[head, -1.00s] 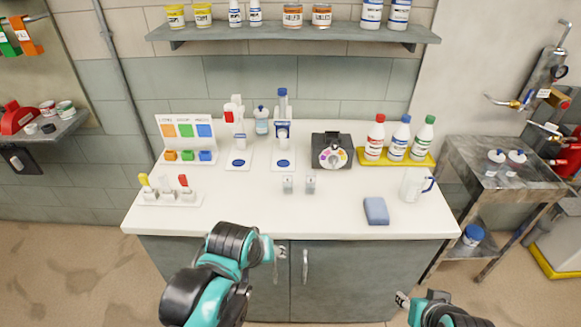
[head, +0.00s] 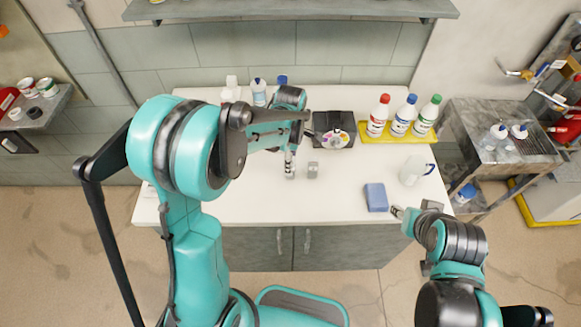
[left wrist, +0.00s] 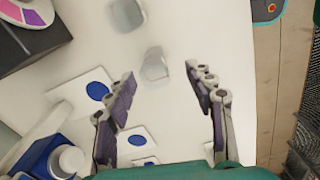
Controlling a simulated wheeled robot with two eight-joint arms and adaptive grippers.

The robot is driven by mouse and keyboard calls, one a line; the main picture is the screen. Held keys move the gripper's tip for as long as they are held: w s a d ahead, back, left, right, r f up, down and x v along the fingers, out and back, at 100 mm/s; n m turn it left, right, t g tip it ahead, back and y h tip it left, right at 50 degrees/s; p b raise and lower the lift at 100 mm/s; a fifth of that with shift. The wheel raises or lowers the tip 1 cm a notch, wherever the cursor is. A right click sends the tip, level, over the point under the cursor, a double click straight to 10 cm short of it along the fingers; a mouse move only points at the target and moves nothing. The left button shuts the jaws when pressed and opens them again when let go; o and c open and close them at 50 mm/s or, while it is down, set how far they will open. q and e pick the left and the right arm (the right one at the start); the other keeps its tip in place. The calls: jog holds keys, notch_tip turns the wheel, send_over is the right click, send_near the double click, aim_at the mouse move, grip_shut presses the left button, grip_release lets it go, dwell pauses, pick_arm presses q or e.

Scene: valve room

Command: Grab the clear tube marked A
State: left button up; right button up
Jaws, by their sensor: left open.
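Two small clear tubes stand upright on the white counter (head: 345,205). The left tube (head: 289,173) is partly covered by my left gripper (head: 291,152) in the head view. The right tube (head: 312,170) stands a little apart from it. I cannot read their marks, so I cannot tell which is A. In the left wrist view my left gripper (left wrist: 160,74) is open and empty, with the nearer tube (left wrist: 155,65) between and just beyond its fingertips. The farther tube (left wrist: 124,17) is blurred. My right gripper (head: 398,212) hangs near the counter's front right edge; its opening is unclear.
A black dial box (head: 333,123) stands behind the tubes. Several capped bottles stand on a yellow tray (head: 392,138). A blue sponge (head: 376,197) and a clear jug (head: 413,170) are at the right. Stands with blue discs (left wrist: 97,91) lie beside my left gripper.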

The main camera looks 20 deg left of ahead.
pick_arm(q)
jog(key=f, duration=0.3)
jog(key=f+b, duration=0.1)
jog(key=f, duration=0.1)
jog(key=shift+w+a, duration=0.15)
jog(key=shift+w, duration=0.25)
jog(key=shift+r, duration=0.1)
grip_shut()
